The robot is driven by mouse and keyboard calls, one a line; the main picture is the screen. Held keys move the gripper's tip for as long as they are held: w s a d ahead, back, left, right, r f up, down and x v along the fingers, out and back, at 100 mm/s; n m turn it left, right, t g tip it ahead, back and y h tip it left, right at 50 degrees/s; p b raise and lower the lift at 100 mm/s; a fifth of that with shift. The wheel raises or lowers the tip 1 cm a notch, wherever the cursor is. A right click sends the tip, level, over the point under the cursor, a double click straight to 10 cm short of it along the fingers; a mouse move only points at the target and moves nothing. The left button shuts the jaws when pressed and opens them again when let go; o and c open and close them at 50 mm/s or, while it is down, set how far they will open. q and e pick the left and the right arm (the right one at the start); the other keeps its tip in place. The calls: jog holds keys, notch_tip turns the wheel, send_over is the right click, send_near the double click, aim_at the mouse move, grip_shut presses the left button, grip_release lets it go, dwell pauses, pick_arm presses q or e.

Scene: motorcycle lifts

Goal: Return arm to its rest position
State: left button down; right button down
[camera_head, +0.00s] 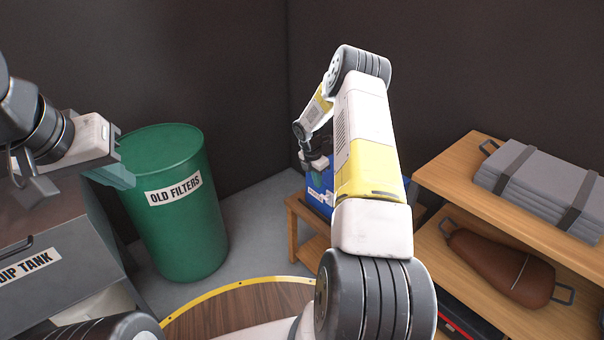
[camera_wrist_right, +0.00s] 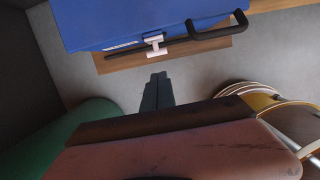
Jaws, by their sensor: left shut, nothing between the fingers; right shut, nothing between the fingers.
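My right arm (camera_head: 365,150) is raised and stretched forward across the middle of the head view, bent at its far end. Its gripper (camera_head: 317,163) hangs in front of the blue case; the fingers are too small there to make out. In the right wrist view the right gripper (camera_wrist_right: 157,90) is shut and empty, its fingertips apart from the blue case (camera_wrist_right: 140,20). My left gripper (camera_head: 118,177) is shut and empty at the left, in front of the green drum's upper left edge.
The green drum (camera_head: 175,215) labelled OLD FILTERS stands at the left behind a grey dip tank (camera_head: 50,270). The blue case rests on a low wooden stand (camera_head: 298,225). Wooden shelves (camera_head: 455,165) at the right hold a grey strapped stack (camera_head: 540,185) and a brown bag (camera_head: 500,268).

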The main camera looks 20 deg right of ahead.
dwell(0.4)
jog(key=s+a+r+m+t, duration=0.1)
jog(key=s+a+r+m, duration=0.2)
jog(key=r, duration=0.7)
jog(key=s+a+r+m+t, duration=0.1)
jog(key=s+a+r+m, duration=0.25)
jog(key=r, duration=0.65)
jog(key=s+a+r+m, duration=0.2)
jog(key=s+r+m, duration=0.15)
jog(key=r, duration=0.55)
jog(key=s+a+r+m+t+y, duration=0.1)
jog(key=s+a+r+m, duration=0.2)
jog(key=s, duration=0.6)
jog(key=s+a+r+m+t+y, duration=0.1)
jog(key=s+a+r+m+y, duration=0.1)
jog(key=s, duration=0.7)
jog(key=s+a+r+m+t+y, duration=0.1)
jog(key=s+a+r+m, duration=0.4)
jog(key=s+m, duration=0.2)
jog(key=shift+s+r, duration=0.2)
jog(key=shift+s, duration=0.7)
